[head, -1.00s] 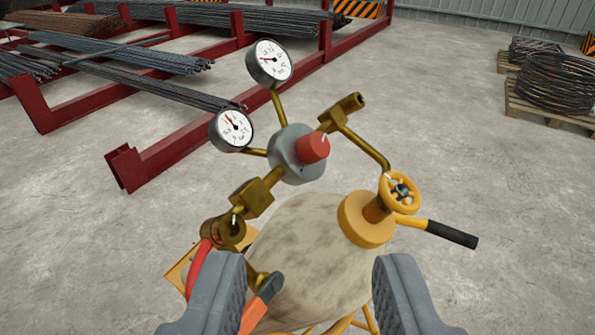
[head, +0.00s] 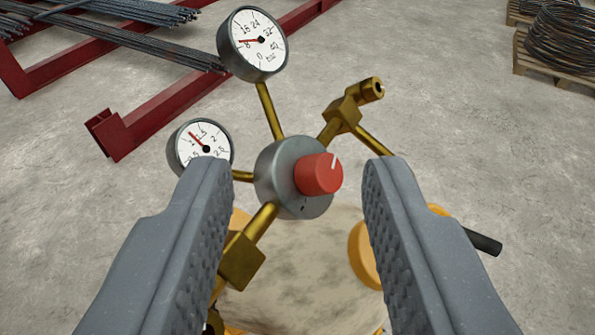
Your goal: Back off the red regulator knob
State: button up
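The red regulator knob (head: 319,174) sits on the front of a round grey regulator body (head: 285,178), with a white mark near its upper edge. My gripper (head: 292,172) is open, its two grey fingers spread left and right of the regulator. The knob appears between the fingertips, and I see no contact. An upper gauge (head: 253,43) shows its needle near 8. A lower gauge (head: 201,147) has its needle near 1 and is partly hidden by the left finger. Brass pipes join these parts.
A pale mottled cylinder (head: 300,270) stands below the regulator, its yellow collar partly behind the right finger. A brass outlet (head: 368,90) sticks out at upper right. A red rack (head: 120,130) with rebar is at upper left; wire coils (head: 570,45) lie on a pallet. Concrete floor between is clear.

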aim_at(319, 174)
jog(key=u, duration=0.2)
jog(key=k, duration=1.3)
jog(key=z, duration=0.6)
jog(key=i, duration=1)
jog(key=u, duration=0.05)
